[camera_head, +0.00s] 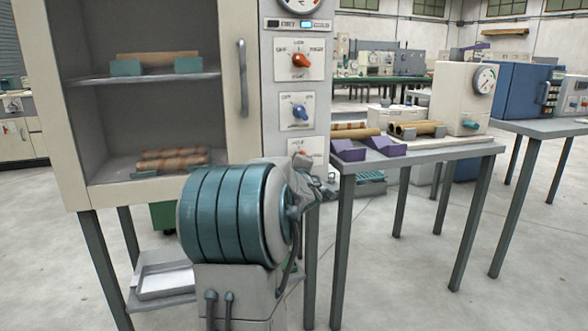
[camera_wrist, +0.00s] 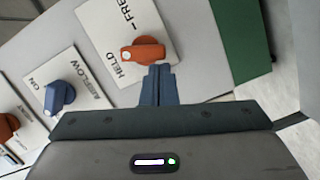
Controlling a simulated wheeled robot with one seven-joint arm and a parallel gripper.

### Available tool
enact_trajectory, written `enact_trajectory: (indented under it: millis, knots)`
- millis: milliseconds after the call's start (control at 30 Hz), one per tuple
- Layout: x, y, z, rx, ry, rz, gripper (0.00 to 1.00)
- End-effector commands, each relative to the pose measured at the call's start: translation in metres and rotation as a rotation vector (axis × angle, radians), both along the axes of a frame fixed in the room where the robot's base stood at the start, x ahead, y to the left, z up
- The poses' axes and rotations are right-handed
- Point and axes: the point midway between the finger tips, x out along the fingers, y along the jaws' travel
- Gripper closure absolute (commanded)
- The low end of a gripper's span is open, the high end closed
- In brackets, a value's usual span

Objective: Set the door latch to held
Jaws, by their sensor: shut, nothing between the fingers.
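The door latch is an orange knob (camera_wrist: 143,52) on a white plate marked HELD and FREE, on the oven's control panel. Its white-dotted end points left in the wrist view, nearer the word HELD than FREE. My gripper (camera_wrist: 159,70) is shut and empty, its fingertips just below the knob in that view. I cannot tell whether they touch it. In the head view, the latch plate (camera_head: 305,146) shows at the bottom of the panel, with its lower part hidden behind my arm. My gripper is mostly hidden there too.
A blue airflow knob (camera_head: 300,112) and an orange knob (camera_head: 301,60) sit above the latch. A grey table (camera_head: 462,151) with purple cradles (camera_head: 368,148) stands close at right.

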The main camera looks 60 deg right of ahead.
Motion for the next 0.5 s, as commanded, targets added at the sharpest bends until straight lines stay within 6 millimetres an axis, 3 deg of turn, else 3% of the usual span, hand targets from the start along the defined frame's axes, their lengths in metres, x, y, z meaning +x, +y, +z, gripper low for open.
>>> enact_trajectory:
  millis: [500]
  knots:
    - [-0.0061, -0.0046, -0.0014, 0.0, 0.001, -0.01, 1.0]
